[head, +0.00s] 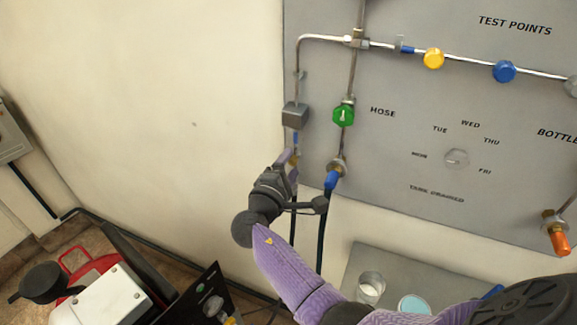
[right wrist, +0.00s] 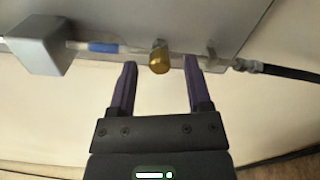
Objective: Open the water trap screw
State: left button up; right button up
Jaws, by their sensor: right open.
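The water trap is a grey box (head: 295,115) on the left pipe of the panel. It also shows at the upper left of the right wrist view (right wrist: 40,42). The screw is a small brass knob (right wrist: 159,62) on the pipe past a blue section. In the head view the screw is mostly hidden by my gripper. My right gripper (head: 290,166) is just below the trap at the panel's left edge. In the right wrist view its open purple fingers (right wrist: 160,78) have their tips on either side of the knob, with gaps at both sides. My left gripper is out of view.
A green knob (head: 343,115) and a blue hose fitting (head: 334,179) sit close to the right of my gripper. A dark hose (right wrist: 290,74) runs off beyond the fingers. A shelf with a glass (head: 371,288) is below.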

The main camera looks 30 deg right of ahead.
jog(key=v, duration=1)
